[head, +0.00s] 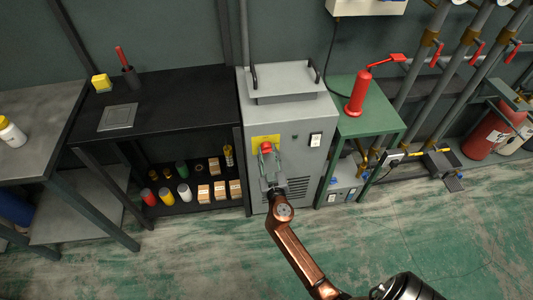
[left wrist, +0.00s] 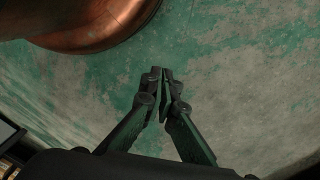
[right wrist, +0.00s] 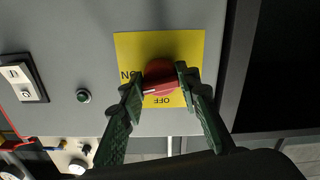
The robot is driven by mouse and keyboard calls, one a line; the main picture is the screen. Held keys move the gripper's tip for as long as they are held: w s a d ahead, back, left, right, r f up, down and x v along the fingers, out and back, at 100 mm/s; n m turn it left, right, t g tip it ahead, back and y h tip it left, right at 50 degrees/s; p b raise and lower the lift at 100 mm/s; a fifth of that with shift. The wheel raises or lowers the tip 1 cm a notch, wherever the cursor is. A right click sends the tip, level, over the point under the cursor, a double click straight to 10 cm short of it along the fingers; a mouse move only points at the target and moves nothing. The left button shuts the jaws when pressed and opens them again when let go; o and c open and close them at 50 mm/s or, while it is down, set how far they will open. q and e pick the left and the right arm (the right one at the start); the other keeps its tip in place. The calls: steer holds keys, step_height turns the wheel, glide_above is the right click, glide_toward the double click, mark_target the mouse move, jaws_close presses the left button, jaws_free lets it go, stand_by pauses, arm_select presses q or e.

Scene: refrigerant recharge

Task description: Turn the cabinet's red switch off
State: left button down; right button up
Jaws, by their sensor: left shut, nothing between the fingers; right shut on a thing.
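The red switch (head: 267,145) is on a yellow plate (head: 258,141) on the front of the grey cabinet (head: 290,112). In the right wrist view the red knob (right wrist: 160,78) sits between the fingertips of my right gripper (right wrist: 158,90), which is shut on it. A short white mark shows on the knob's grip. OFF is printed below the knob, and lettering at its left is partly covered. In the head view my right gripper (head: 268,162) reaches the plate from below. My left gripper (left wrist: 160,78) is shut and empty above the green floor.
A white rocker switch (head: 315,140) and a small round button (right wrist: 84,96) are on the same panel. A green table (head: 365,118) with a red pump-like tool (head: 358,92) stands right of the cabinet. A black shelf (head: 170,95) stands left. Open floor lies in front.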

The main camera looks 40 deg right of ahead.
steer(key=n, duration=0.2)
steer(key=shift+n, duration=2.2)
steer(key=shift+r+n+p, duration=0.1)
steer(key=shift+n+p, duration=0.2)
steer(key=shift+n, duration=0.6)
arm_select(q)
step_height(320, 180, down, 8)
steer(key=p, duration=0.2)
steer(key=shift+s+a, duration=0.35)
steer(key=shift+a, duration=0.1)
arm_select(e)
steer(key=shift+n, duration=3.6)
steer(key=shift+a, duration=0.1)
steer(key=o, duration=0.9)
steer(key=shift+o, duration=1.3)
